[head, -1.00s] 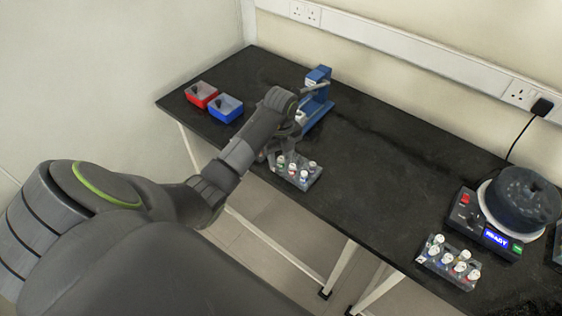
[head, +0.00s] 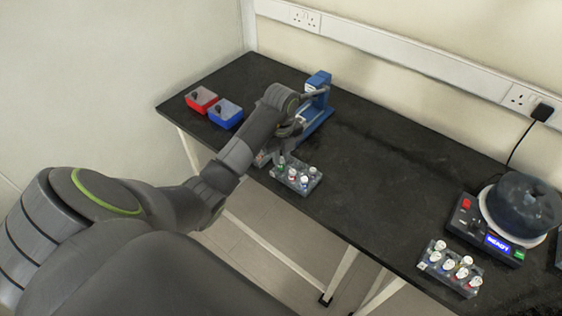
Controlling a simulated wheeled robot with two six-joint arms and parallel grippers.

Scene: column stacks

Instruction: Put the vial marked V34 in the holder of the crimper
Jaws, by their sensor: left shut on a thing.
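The blue crimper (head: 320,103) stands toward the far left of the table, behind my left gripper. My left gripper (head: 279,154) is over the back left of a clear vial rack (head: 297,187), in front of the crimper. It is shut on a vial with a green band (head: 281,162), which seems slightly raised at the rack's back left. The vial's marking is too small to read. Several other white-capped vials stand in the rack. The crimper's holder is hidden or too small to make out. My right gripper is not in view.
A red bin (head: 201,103) and a blue bin (head: 226,117) stand at the far left. A centrifuge (head: 515,212) reading READY and a second vial rack (head: 450,274) stand at the right. The middle of the table is clear.

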